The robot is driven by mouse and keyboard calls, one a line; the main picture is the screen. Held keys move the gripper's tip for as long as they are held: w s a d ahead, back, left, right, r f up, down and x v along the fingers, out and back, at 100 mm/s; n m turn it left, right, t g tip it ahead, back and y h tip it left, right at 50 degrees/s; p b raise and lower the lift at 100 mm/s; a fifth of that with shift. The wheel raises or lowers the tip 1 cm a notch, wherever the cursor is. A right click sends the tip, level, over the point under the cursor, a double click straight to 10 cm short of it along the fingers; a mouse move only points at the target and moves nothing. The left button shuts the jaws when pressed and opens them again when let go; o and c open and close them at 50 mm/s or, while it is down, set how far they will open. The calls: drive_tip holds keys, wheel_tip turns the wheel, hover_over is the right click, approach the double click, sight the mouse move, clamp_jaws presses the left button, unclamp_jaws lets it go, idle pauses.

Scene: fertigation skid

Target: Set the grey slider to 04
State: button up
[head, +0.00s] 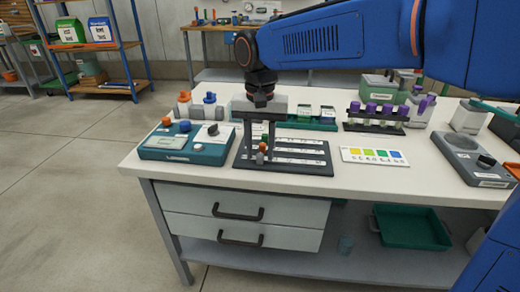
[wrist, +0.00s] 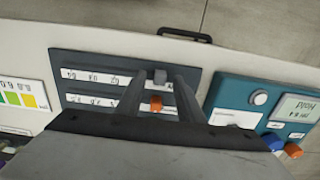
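The dark slider board (head: 315,170) lies on the bench, with white label strips along its tracks. The grey slider (wrist: 160,76) is at the left end of the front track; it also shows small in the head view (head: 260,159). An orange slider (wrist: 155,103) sits just behind it, also seen in the head view (head: 263,147). My gripper (head: 259,153) points down over the board's left end. In the wrist view my gripper (wrist: 160,79) has its fingers apart on either side of the grey slider, with a gap visible at each side.
A teal control box (head: 187,142) with knobs stands close left of the board. A colour chart (head: 375,156) lies to its right, and a grey device (head: 475,160) further right. A rack with purple-capped bottles (head: 377,112) stands behind. The front bench edge is clear.

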drive_tip(key=shift+f, duration=0.15)
clamp_jaws()
drive_tip(key=d, duration=0.5)
drive_tip(key=s+d, duration=0.1)
drive_tip(key=d, duration=1)
drive_tip(key=shift+s+d, duration=0.15)
unclamp_jaws()
drive_tip(key=shift+d, duration=0.15)
